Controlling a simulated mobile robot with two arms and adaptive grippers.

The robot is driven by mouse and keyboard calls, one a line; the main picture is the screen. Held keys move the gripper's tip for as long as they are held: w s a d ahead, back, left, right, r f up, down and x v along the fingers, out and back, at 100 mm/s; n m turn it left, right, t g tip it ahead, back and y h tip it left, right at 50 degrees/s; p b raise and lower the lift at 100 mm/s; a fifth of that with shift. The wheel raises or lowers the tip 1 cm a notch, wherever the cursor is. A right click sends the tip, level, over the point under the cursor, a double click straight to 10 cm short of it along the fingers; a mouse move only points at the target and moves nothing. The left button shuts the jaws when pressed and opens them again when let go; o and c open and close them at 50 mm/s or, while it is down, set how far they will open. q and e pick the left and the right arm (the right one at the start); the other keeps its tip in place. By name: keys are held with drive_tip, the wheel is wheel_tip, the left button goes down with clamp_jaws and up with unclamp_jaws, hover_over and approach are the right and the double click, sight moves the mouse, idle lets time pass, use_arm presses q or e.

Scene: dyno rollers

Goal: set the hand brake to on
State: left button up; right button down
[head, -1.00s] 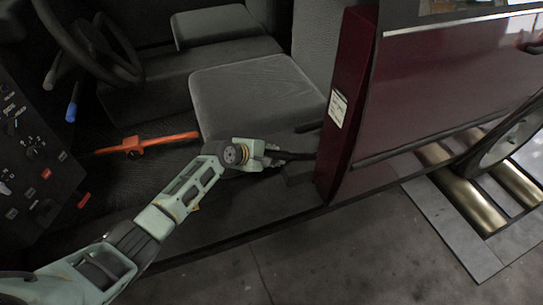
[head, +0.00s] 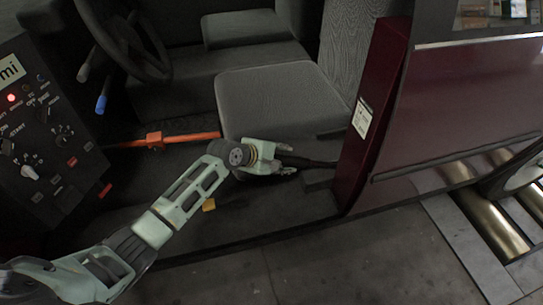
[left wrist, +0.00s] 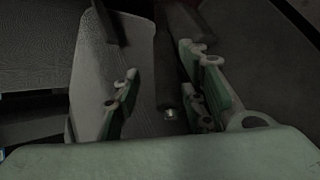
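A dark lever (head: 315,163), which looks like the hand brake, lies low beside the grey seat, near the dark red door edge. My left gripper (head: 279,161) is at its free end. In the left wrist view, the lever's dark grip with a silver button tip (left wrist: 170,114) shows between the two spread green fingers of my left gripper (left wrist: 160,98), closer to the right finger. A gap is visible on its left; I cannot tell whether the right finger touches it. My right gripper is not in view.
The grey seat cushion (head: 275,98) is behind my gripper. The red door panel (head: 372,120) stands to the right. An orange bar (head: 190,138), a steering wheel (head: 125,45) and a black control panel (head: 45,130) are to the left. Metal rollers (head: 490,222) lie at lower right.

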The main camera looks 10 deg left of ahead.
use_arm(q)
drive_tip(key=v, duration=0.7)
drive_tip(key=shift+w+d, duration=0.1)
drive_tip(key=shift+w, duration=0.05)
